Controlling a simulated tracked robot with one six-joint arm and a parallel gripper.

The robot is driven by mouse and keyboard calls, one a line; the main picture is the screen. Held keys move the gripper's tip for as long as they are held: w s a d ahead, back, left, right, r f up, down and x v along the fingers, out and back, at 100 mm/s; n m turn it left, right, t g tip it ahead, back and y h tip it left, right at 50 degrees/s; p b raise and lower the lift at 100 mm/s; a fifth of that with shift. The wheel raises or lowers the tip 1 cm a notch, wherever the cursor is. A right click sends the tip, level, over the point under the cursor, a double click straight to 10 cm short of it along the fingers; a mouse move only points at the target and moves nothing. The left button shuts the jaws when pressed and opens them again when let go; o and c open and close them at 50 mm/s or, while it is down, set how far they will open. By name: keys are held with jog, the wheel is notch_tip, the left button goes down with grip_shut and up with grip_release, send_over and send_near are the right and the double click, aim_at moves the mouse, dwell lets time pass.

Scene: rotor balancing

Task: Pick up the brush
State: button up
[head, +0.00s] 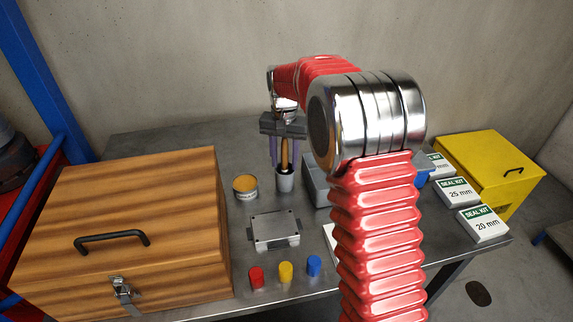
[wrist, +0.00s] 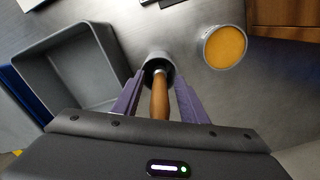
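The brush has a brown wooden handle (head: 284,153) and stands upright, head down, in a small grey cup (head: 285,182). In the wrist view the handle (wrist: 159,100) points up toward the camera from the cup (wrist: 158,60). My gripper (wrist: 158,80) is open, with one purple finger on each side of the handle and visible gaps between. In the head view my gripper (head: 286,162) hangs pointing down over the cup. The brush's bristles are hidden inside the cup.
An orange-topped tin (head: 245,187) stands left of the cup; a grey open bin (head: 316,183) stands close on its right. A metal box (head: 275,230) and red, yellow and blue pieces lie nearer. A wooden chest (head: 130,225) fills the left; seal kit boxes (head: 455,193) stand right.

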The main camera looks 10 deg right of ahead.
jog(key=shift+c, duration=0.4)
grip_shut()
notch_tip(320, 180, up, 10)
jog(key=shift+r, duration=0.1)
dwell(0.6)
dwell(0.5)
